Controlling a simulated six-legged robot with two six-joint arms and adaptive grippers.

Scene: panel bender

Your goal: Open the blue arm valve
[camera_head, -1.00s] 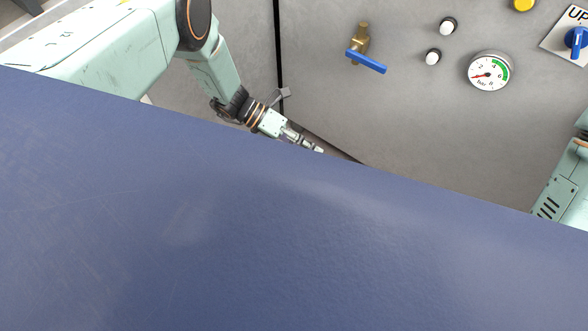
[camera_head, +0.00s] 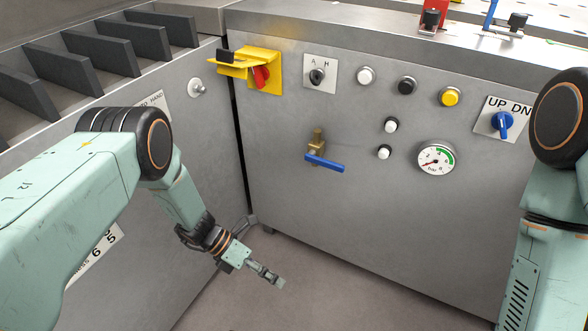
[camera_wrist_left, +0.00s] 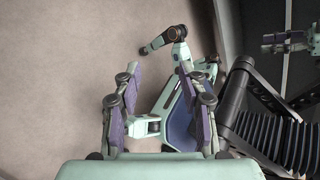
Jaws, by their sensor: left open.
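The blue arm valve (camera_head: 325,164) is a blue lever on a brass body, mounted on the grey front panel in the middle of the head view. Its lever points right and slightly down. My left gripper (camera_head: 272,280) hangs below and left of the valve, clear of it, pointing down to the right. In the left wrist view its two fingers (camera_wrist_left: 158,108) stand apart with nothing between them. The valve does not show in the left wrist view. My right arm shows at the right edge of the head view, but its gripper is out of view.
A yellow bracket with a red switch (camera_head: 261,77) sticks out at upper left. Several push buttons, a pressure gauge (camera_head: 437,160) and a blue UP/DN selector (camera_head: 503,122) are right of the valve. The panel around and below the valve is clear. Grey floor (camera_head: 330,290) lies below.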

